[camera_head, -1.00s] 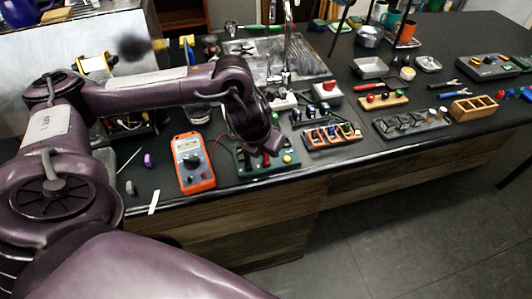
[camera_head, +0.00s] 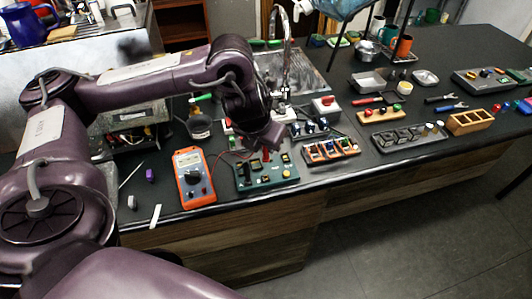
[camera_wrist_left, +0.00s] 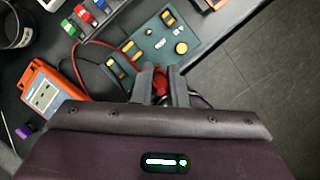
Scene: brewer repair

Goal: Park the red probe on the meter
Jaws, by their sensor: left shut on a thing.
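The orange multimeter (camera_head: 193,178) with a grey face and dark dial lies near the counter's front edge. It also shows at the left of the left wrist view (camera_wrist_left: 42,93). My left gripper (camera_head: 268,146) is above the back of a green circuit board (camera_head: 285,178), to the right of the meter. In the left wrist view its fingers (camera_wrist_left: 165,88) are shut on the red probe (camera_wrist_left: 159,80). A red lead (camera_wrist_left: 97,47) curves between the meter side and the probe. The fingers hide part of the probe, and its tip is not clear. My right gripper is not in view.
A purple block (camera_head: 151,175) and a white strip (camera_head: 155,216) lie left of the meter. A dark cup (camera_head: 199,125) stands behind it. An orange-framed rack (camera_head: 330,150) is right of the board. Bare counter lies between the meter and the purple block.

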